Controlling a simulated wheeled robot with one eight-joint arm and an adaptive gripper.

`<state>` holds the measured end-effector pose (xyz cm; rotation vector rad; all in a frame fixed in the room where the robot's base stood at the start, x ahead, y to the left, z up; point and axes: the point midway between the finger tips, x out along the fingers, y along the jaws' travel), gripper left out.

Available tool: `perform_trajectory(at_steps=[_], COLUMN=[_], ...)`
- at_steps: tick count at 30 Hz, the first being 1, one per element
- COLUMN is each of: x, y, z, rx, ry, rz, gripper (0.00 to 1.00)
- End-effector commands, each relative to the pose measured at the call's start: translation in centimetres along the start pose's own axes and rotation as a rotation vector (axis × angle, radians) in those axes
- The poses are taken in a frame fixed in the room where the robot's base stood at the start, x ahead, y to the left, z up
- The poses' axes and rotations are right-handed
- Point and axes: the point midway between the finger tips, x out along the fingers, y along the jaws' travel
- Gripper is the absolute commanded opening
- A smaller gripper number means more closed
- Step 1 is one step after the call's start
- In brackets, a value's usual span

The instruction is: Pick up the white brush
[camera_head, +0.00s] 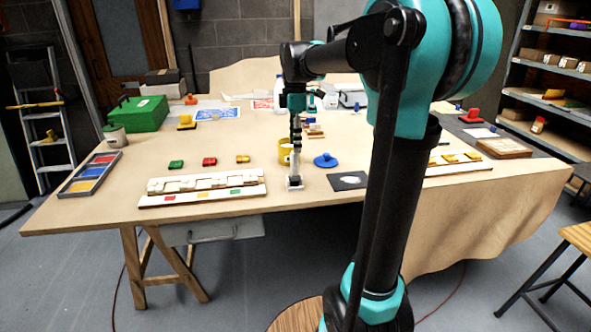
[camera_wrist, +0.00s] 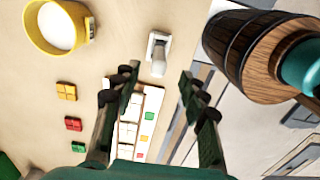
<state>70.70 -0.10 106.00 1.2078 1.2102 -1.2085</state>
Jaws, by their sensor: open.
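The white brush (camera_head: 294,184) stands near the front edge of the table, right below my gripper (camera_head: 295,158). In the wrist view the white brush (camera_wrist: 157,52) has a pale rectangular base and a rounded grey-white handle. My gripper (camera_wrist: 160,76) is open, pointing down, with its two dark fingers apart. The brush lies between and a little beyond the fingertips in that view, and nothing is held. The exact height gap between fingertips and brush is hard to tell.
A yellow mug (camera_head: 284,155) stands just behind the brush, also in the wrist view (camera_wrist: 39,38). A white mosaic panel (camera_head: 160,200) lies left. A blue round-knobbed piece (camera_head: 326,160) and a dark square tile (camera_head: 348,181) lie right. Green, red and yellow blocks (camera_head: 209,161) sit behind the panel.

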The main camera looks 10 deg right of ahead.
Motion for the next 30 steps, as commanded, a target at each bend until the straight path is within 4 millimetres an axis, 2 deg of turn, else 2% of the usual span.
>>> perform_trajectory(at_steps=[3,7,14,24,30], x=[2.4,4.2,5.6,10.0,10.5], y=[0.0,0.0,0.1,0.2,0.2], z=[0.0,0.0,0.0,-0.2,-0.2], rx=[0.001,0.001,0.001,0.001,0.001], ry=[0.000,0.000,0.000,0.000,0.000], rz=[0.000,0.000,0.000,0.001,0.000], gripper=[0.43,0.43,0.43,0.43,0.43])
